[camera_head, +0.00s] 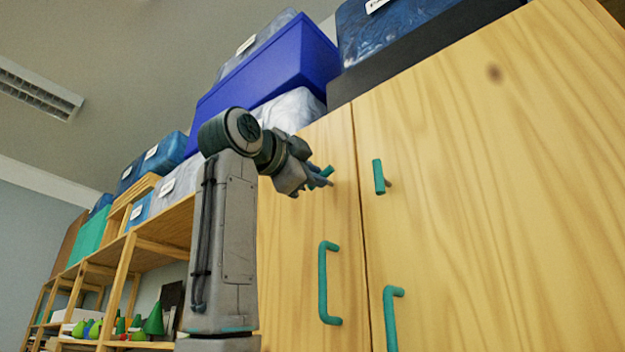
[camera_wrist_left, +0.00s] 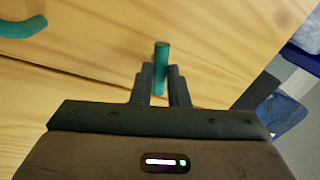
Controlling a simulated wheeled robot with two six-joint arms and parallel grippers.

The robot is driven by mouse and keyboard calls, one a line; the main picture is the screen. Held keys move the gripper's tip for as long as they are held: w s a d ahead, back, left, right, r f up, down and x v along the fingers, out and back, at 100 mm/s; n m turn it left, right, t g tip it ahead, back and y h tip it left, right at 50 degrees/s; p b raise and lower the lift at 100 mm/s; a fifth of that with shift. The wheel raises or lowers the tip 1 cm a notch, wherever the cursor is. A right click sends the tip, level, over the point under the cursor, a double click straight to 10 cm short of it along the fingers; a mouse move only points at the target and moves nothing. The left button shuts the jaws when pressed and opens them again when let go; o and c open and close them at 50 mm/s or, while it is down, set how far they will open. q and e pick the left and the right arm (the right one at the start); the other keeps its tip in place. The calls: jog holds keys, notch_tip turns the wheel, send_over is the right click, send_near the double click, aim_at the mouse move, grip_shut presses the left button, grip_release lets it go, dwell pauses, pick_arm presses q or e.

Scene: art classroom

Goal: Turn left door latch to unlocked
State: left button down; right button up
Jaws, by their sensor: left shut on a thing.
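The left door latch (camera_head: 327,171) is a short teal bar high on the left cabinet door (camera_head: 300,235), near the seam between the doors. My left gripper (camera_head: 320,180) reaches it from the left and is shut on it. In the left wrist view the latch (camera_wrist_left: 162,55) stands between the two dark fingers (camera_wrist_left: 161,82), with its end sticking out past them. In the head view the fingers partly hide the latch, and it looks tilted. The right door's latch (camera_head: 379,177) is a teal bar standing upright. My right gripper is not in view.
Teal pull handles sit below the latches on the left door (camera_head: 323,285) and right door (camera_head: 389,320). Blue bins (camera_head: 270,70) and a dark box (camera_head: 420,45) stand on top of the cabinet. Wooden shelves (camera_head: 120,270) with green cones are at the left.

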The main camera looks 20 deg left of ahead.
pick_arm(q)
jog(key=shift+a+r+m+h, duration=0.1)
jog(key=shift+m+h, duration=0.25)
jog(key=shift+m, duration=0.9)
jog(key=shift+a+r+m+h, duration=0.1)
jog(key=shift+m+h, duration=0.25)
jog(key=shift+m, duration=0.9)
jog(key=c, duration=1.6)
grip_release()
jog(key=shift+o, duration=1)
jog(key=shift+w+d+f, duration=0.1)
jog(key=shift+w+f, duration=0.05)
jog(key=shift+w, duration=0.05)
jog(key=b+v, duration=0.5)
jog(key=v, duration=0.6)
